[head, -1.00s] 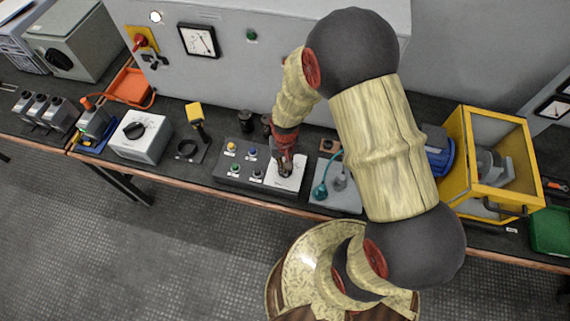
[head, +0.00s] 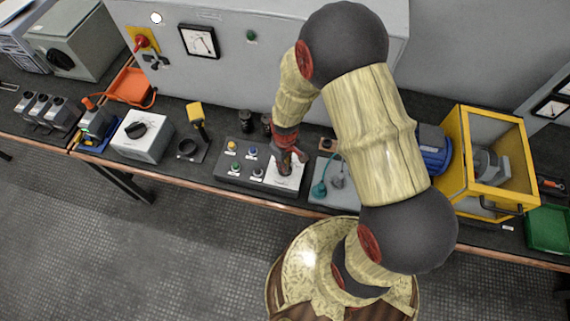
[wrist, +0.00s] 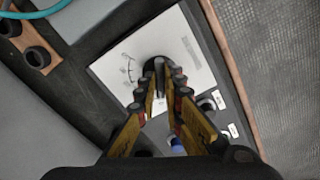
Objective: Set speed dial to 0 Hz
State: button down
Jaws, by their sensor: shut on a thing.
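The speed dial is a black round knob (wrist: 154,70) on a white plate (wrist: 112,72) with a printed scale, seen in the wrist view. In the head view the plate (head: 293,183) is at the right end of the dark control box, and the knob is hidden by my gripper (head: 284,168). In the wrist view my gripper (wrist: 163,88) is shut on the knob, one finger on each side of its raised bar. The fingers cover part of the knob, and I cannot read which mark it points to.
Several push buttons (head: 236,167) sit on the box left of the dial. A grey plate with a teal cable (head: 320,187) lies to its right, and a yellow-framed machine (head: 462,160) stands farther right. The floor in front of the bench is clear.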

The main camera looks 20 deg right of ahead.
dwell(0.4)
jog(key=c, duration=1.9)
grip_release()
notch_tip(320, 180, up, 12)
